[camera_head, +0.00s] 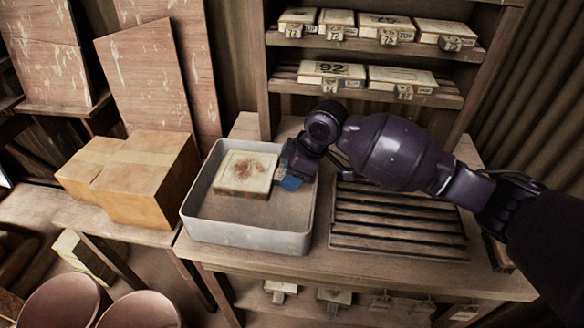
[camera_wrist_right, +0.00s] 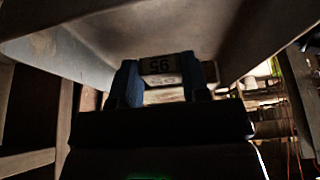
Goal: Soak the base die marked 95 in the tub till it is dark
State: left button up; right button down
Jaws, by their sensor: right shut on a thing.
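The base die (camera_head: 246,173) is a pale cream block with a reddish-brown patch on its top. It is within the rim of the grey tub (camera_head: 250,238), toward the back; I cannot tell whether it touches the tub floor. My right gripper (camera_head: 291,182) is at the die's right side, over the tub's right part, its blue fingers shut on the number tab. In the right wrist view the tab marked 95 (camera_wrist_right: 160,65) shows upside down between the fingers (camera_wrist_right: 160,82). My left gripper is not in view.
A slatted rack (camera_head: 398,222) lies right of the tub on the bench (camera_head: 350,273). Shelves behind hold several numbered dies, one marked 92 (camera_head: 332,72). Cardboard boxes (camera_head: 146,180) stand to the left. Round reddish vessels (camera_head: 62,300) are at the lower left.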

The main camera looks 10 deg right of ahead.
jog(key=shift+f+b, duration=1.05)
jog(key=shift+f, duration=3.05)
dwell(3.9)
